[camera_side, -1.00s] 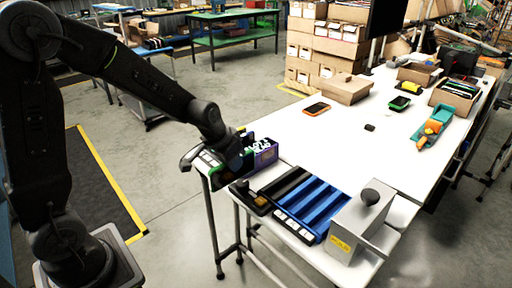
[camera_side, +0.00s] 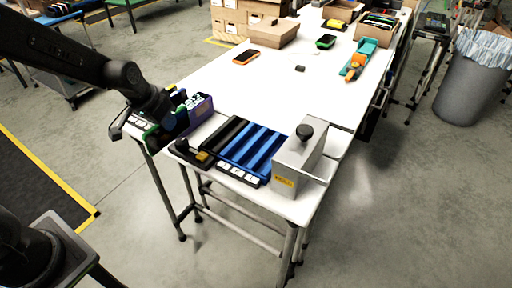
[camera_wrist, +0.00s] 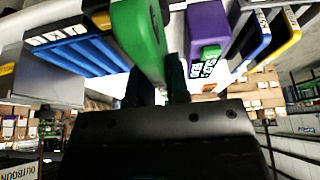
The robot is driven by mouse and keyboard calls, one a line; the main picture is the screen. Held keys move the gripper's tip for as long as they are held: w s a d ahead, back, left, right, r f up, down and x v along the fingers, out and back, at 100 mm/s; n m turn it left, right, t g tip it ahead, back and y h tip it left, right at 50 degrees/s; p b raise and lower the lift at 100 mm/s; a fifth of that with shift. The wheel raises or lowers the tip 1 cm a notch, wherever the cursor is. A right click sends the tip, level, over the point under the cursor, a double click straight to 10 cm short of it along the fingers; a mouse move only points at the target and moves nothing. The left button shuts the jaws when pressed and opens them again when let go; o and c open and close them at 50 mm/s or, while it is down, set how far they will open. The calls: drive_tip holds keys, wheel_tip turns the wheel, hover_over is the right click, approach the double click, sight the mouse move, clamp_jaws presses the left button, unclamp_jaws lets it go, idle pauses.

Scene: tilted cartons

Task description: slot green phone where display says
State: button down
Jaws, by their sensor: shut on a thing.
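In the wrist view my gripper (camera_wrist: 158,88) is shut on a green, rounded phone (camera_wrist: 138,35), which stands out past the fingers. In the side view my gripper (camera_side: 178,118) is low at the table's left end, close beside a purple carton (camera_side: 200,108). The purple carton (camera_wrist: 208,25) is just right of the phone in the wrist view, with a gap between them. A tray with blue slots (camera_side: 252,148) and white labels lies to the right in the side view; it is at the left of the wrist view (camera_wrist: 85,52). The display's text is not visible.
A grey box with a black knob (camera_side: 298,158) stands right of the slotted tray. A small black device with a yellow part (camera_side: 190,153) is in front. An orange phone (camera_side: 246,57) and another green device (camera_side: 326,41) lie farther back. The table's middle is clear.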

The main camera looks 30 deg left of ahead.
idle(0.7)
drive_tip(key=w+d+f, duration=0.1)
drive_tip(key=w+d, duration=1.3)
drive_tip(key=shift+f, duration=2.45)
drive_tip(key=shift+f, duration=0.35)
drive_tip(key=c, duration=1)
unclamp_jaws()
